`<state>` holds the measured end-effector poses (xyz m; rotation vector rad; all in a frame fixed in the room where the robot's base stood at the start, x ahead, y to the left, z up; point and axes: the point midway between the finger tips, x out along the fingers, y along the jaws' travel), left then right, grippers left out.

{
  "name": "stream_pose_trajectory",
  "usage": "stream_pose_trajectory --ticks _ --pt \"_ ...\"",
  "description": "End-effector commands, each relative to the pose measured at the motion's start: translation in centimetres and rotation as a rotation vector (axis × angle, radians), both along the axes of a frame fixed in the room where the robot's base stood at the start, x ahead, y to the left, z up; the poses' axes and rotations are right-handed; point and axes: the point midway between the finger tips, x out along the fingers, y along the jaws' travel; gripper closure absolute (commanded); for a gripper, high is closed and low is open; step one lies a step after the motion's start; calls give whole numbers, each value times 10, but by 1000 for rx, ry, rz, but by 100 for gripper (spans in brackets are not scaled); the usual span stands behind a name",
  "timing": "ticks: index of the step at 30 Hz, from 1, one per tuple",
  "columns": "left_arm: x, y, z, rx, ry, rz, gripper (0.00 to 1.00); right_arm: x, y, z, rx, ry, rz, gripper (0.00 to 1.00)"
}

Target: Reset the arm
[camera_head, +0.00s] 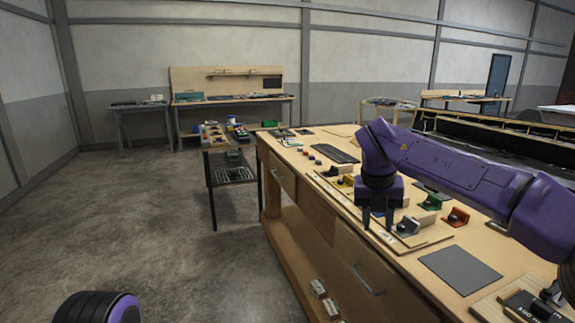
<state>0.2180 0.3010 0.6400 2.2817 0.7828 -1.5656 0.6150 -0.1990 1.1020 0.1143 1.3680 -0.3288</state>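My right arm is purple and comes in from the right edge over the wooden workbench (412,268). My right gripper (378,220) points down over the bench's front left part, near a wooden board with small coloured parts. Its two dark fingers stand apart with nothing visible between them, so it looks open. I cannot tell whether the fingertips touch the board. A black and purple part of my own body shows at the bottom left. My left gripper is not in view.
A dark console with a knob (535,306) is at the lower right. The floor at left is clear.

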Motion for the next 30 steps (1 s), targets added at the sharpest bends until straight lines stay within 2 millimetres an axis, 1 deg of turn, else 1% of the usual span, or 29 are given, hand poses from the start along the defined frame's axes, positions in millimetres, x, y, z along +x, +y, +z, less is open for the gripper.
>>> stream_pose_trajectory --ticks 5,8,11,14,15,17,18,20,21,23,24,26,27,29,30 --pt "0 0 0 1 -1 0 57 14 -14 -30 -256 -69 171 62" --pt "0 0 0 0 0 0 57 21 -22 -58 -439 -83 314 62" --pt "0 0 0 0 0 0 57 25 -26 -93 -631 -78 496 62" --pt "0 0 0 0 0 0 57 22 -27 -136 -810 -49 710 62" --pt "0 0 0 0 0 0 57 18 -26 -156 -878 -32 810 62" --pt "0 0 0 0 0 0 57 9 -24 -189 -972 0 977 62" --pt "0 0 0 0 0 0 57 -1 -22 -214 -1026 28 1099 62" --pt "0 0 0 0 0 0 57 -20 -20 -252 -1092 72 1292 62" --pt "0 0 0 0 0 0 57 -35 -19 -275 -1122 101 1417 62" --pt "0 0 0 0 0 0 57 -62 -19 -310 -1148 145 1598 62" --pt "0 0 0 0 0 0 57 -83 -20 -332 -1150 177 1718 62" --pt "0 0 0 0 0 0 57 -117 -23 -362 -1141 221 1890 62" --pt "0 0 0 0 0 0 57 -142 -26 -380 -1121 250 2001 62" --pt "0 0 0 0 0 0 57 -181 -32 -404 -1079 294 2157 62" --pt "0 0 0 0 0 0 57 -208 -37 -417 -1039 321 2256 62"
